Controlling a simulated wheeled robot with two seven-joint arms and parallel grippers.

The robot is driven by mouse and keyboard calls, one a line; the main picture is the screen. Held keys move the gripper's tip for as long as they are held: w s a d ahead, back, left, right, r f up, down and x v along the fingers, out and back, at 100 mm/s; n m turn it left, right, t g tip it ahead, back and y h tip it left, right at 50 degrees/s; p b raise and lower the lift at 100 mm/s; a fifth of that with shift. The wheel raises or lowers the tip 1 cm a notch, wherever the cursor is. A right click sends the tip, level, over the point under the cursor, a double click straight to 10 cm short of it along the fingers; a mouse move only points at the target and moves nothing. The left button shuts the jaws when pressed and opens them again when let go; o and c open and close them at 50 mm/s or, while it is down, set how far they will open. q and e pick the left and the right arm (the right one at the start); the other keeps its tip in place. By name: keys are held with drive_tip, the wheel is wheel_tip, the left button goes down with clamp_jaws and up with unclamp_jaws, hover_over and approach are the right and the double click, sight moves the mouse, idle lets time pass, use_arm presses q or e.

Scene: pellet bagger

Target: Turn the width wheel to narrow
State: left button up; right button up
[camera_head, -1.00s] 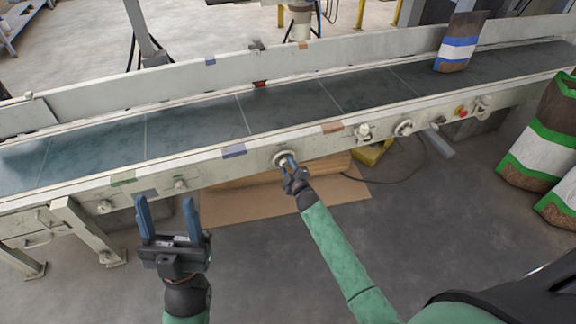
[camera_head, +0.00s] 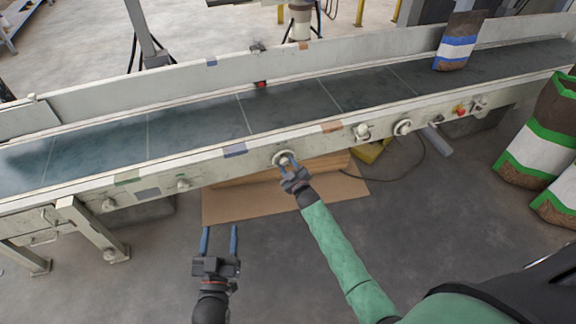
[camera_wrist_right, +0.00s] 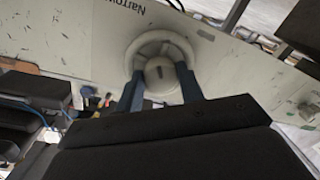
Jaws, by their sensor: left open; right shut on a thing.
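The width wheel (camera_head: 282,158) is a pale round handwheel on the conveyor's front rail. My right gripper (camera_head: 289,168) is at the wheel and shut on it. In the right wrist view, the wheel (camera_wrist_right: 161,62) shows a pale rim and a hub with a dark mark, and the blue fingers of my right gripper (camera_wrist_right: 160,92) meet its lower part. My left gripper (camera_head: 219,241) is open and empty, over the floor in front of the conveyor.
A dark belt (camera_head: 190,125) runs along the conveyor, with a brown, blue and white bag (camera_head: 458,42) at its right end. Other knobs (camera_head: 402,127) line the rail. Cardboard (camera_head: 240,202) lies below. Full green-banded sacks (camera_head: 540,140) stand at the right.

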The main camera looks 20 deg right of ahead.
use_arm(q)
drive_tip(key=shift+f, duration=0.4)
use_arm(e)
drive_tip(key=shift+d+f, duration=0.1)
drive_tip(key=o, duration=1)
drive_tip(key=shift+s, duration=0.1)
drive_tip(key=shift+s, duration=0.55)
use_arm(q)
wheel_tip(320, 180, down, 10)
drive_tip(key=s+g+y+p, duration=0.1)
drive_tip(key=s+g, duration=0.1)
drive_tip(key=g, duration=0.1)
drive_tip(key=shift+g, duration=0.3)
use_arm(e)
drive_tip(key=s, duration=0.6)
drive_tip(key=shift+s+d+r, duration=0.2)
drive_tip(key=shift+s+d, duration=0.05)
drive_tip(key=shift+d, duration=0.15)
